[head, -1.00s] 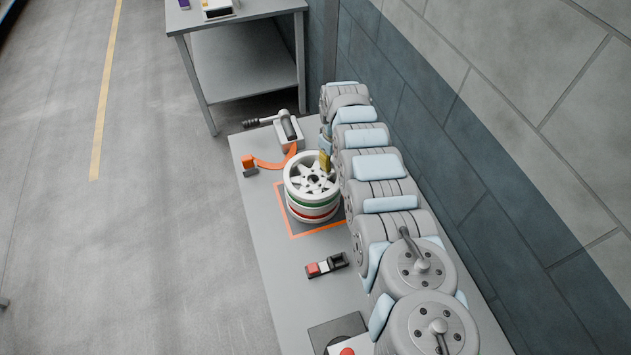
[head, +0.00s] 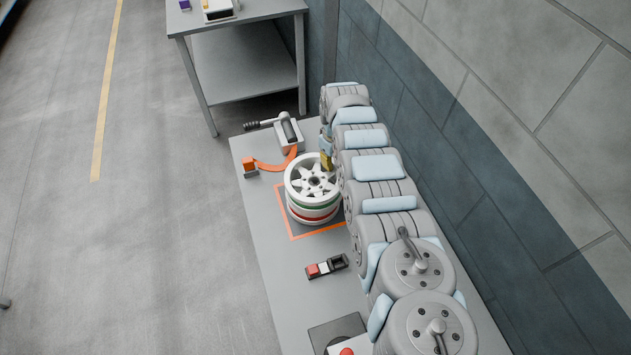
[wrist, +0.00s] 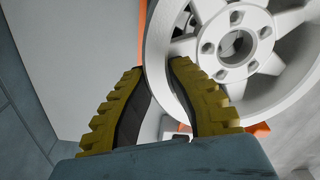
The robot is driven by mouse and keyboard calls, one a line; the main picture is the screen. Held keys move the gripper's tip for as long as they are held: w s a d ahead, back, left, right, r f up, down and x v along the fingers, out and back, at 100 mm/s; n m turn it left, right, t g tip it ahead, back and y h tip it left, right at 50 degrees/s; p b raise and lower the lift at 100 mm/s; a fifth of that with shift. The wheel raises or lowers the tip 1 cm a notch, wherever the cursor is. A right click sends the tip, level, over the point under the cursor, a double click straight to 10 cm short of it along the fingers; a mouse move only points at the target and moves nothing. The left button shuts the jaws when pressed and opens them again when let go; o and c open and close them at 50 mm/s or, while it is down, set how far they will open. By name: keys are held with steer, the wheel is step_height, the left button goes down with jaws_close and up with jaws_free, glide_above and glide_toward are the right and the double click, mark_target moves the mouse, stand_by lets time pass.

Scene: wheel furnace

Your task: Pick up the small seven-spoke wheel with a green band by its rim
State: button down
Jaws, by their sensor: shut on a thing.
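The white wheel (head: 312,179) lies face up on top of a stack on the bench, its spokes and hub with bolt holes showing. A green band shows just below its rim, and a red band (head: 314,218) shows lower in the stack. My gripper (head: 326,161) is at the wheel's far right rim in the head view, partly hidden by my arm. In the wrist view, my gripper's yellow ribbed fingers (wrist: 163,80) are shut on the rim of the wheel (wrist: 238,45), one finger inside and one outside. I cannot tell whether the wheel is clear of what lies below.
An orange square outline (head: 290,225) surrounds the stack on the grey bench (head: 262,215). A clamp-like device (head: 288,132) with an orange curved piece stands behind. A red-and-white switch box (head: 325,267) lies in front. My arm fills the right side, near the wall.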

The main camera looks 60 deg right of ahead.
steer(key=shift+r+p, duration=3)
steer(key=shift+p, duration=0.05)
steer(key=shift+r, duration=0.1)
